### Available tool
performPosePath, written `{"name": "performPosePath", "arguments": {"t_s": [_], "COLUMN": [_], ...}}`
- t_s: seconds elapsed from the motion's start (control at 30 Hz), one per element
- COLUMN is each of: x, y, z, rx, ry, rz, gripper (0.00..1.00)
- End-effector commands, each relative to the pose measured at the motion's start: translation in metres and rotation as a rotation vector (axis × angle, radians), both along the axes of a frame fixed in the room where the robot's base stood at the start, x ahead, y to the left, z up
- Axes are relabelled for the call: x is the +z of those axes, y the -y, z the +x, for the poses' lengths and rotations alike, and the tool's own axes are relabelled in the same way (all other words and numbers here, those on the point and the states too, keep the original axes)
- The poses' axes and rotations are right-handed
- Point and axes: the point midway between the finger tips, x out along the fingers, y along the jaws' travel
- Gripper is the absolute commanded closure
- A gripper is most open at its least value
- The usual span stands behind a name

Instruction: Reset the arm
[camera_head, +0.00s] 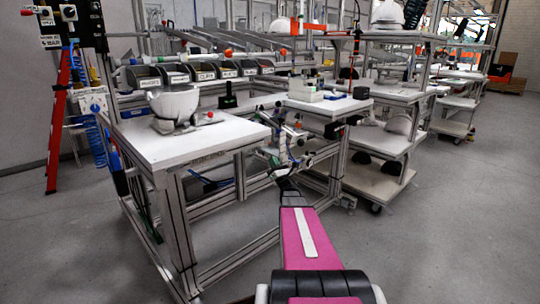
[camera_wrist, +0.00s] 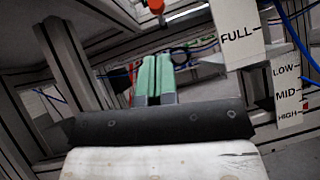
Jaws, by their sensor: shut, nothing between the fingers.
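My gripper (camera_wrist: 155,80) shows in the wrist view as two green fingers side by side, pressed together with nothing between them. In the head view my arm reaches forward from the bottom centre, past its pink link, toward the gap between the workbench (camera_head: 190,146) and the table beside it. The gripper itself is hard to pick out there against the frames and cables. A white helmet shell (camera_head: 175,104) sits on a stand on the workbench, left of my arm and apart from it.
Grey bins (camera_head: 204,71) line the back of the workbench. A shelf cart (camera_head: 380,184) with more shells stands at right. In the wrist view, metal frame posts, cables and a sign reading FULL (camera_wrist: 238,35) surround the fingers. Open floor (camera_head: 450,230) lies at right.

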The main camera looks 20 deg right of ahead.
Motion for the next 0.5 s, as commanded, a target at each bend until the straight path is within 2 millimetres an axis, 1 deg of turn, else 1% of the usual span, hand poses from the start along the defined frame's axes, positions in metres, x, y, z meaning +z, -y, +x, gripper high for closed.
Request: {"name": "performPosePath", "arguments": {"t_s": [0.03, 0.2, 0.33, 0.5], "x": [-0.006, -0.023, -0.033, -0.038], "y": [0.001, 0.006, 0.009, 0.010], "z": [-0.012, -0.037, -0.050, -0.058], "rx": [-0.001, -0.001, -0.001, 0.001], "ry": [-0.002, -0.002, -0.001, 0.000], "rz": [0.001, 0.001, 0.000, -0.001], "gripper": [1.00, 1.00, 1.00, 1.00]}}
